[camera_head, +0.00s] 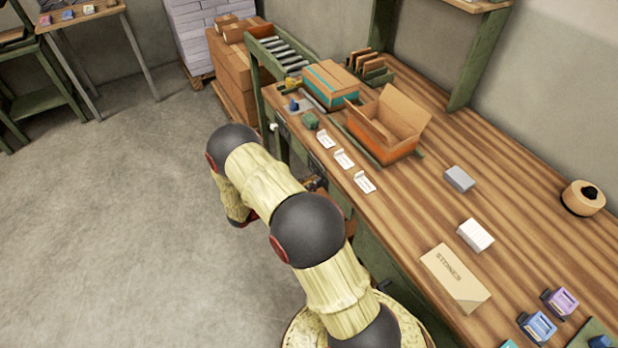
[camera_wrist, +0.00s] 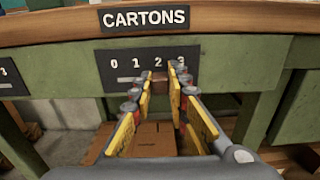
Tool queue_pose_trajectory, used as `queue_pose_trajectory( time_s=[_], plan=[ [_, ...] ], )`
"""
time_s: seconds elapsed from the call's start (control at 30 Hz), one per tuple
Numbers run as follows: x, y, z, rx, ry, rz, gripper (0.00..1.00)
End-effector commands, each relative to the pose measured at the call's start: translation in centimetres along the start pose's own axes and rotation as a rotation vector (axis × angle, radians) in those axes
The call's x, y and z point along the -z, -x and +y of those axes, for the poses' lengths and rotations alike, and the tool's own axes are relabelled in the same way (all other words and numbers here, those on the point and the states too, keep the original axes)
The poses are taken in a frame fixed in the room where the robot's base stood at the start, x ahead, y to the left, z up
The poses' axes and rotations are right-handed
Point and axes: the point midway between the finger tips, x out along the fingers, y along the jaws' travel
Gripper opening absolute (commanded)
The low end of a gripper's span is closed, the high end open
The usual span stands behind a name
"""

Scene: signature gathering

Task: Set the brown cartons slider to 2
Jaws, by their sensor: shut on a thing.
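In the wrist view, a white-on-black "CARTONS" sign (camera_wrist: 146,18) is on the bench edge. Below it, a dark scale panel (camera_wrist: 117,62) on the green front bears the numbers 0, 1, 2 and 3. A brown slider knob (camera_wrist: 160,76) shows between the fingertips, roughly below the 2. A pale slot shows to its left. My gripper (camera_wrist: 163,82), with yellow finger pads, is shut on the knob. The fingers hide the knob's sides and part of the 3. In the head view my arm covers most of this area.
A brown carton (camera_wrist: 152,138) lies below the fingers in the wrist view. Another scale panel (camera_wrist: 8,76) is at the left edge. On the workbench (camera_head: 500,185) stand an open orange-brown box (camera_head: 385,130), small white cards (camera_head: 344,159) and a flat "STONES" box (camera_head: 455,278).

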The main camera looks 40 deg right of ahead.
Motion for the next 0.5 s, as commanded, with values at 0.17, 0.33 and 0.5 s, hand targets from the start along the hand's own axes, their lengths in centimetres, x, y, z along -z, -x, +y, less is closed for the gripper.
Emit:
queue_pose_trajectory(
  time_s=[0.17,0.33,0.5],
  plan=[
    [0.03,0.01,0.10,-0.001,-0.002,0.000,0.20],
    [0.02,0.01,0.11,-0.001,-0.002,0.000,0.30],
    [0.00,0.01,0.12,-0.001,-0.002,-0.001,0.35]
  ],
)
